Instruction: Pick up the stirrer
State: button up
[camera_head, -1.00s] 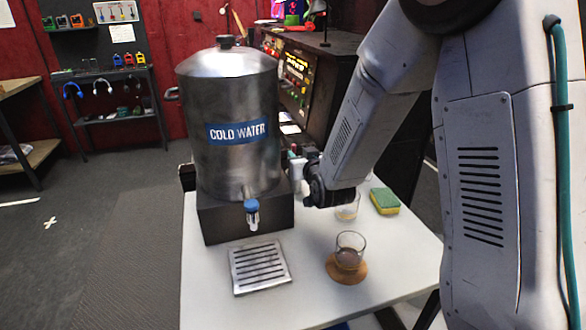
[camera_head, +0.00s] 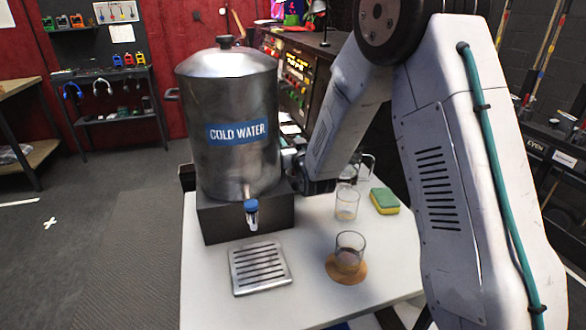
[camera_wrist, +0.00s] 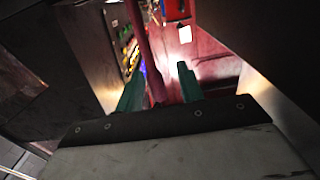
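I cannot clearly make out the stirrer in either view. In the wrist view my gripper (camera_wrist: 161,69) shows two green fingers spread apart, so it is open. A dark reddish upright shape shows between them, and I cannot tell whether it is a held thing or background. In the head view my wrist is beside the right side of the cold water dispenser (camera_head: 228,165), and the fingers are hidden.
A slotted metal drip tray (camera_head: 259,283) lies in front of the dispenser's tap. A green and yellow sponge (camera_head: 384,200) lies at the right of the white table (camera_head: 215,305). A clear glass vessel (camera_head: 364,166) shows partly behind my arm. The table's front is clear.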

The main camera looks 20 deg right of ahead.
jog(key=shift+c, duration=0.4)
grip_shut()
jog(key=shift+r, duration=0.1)
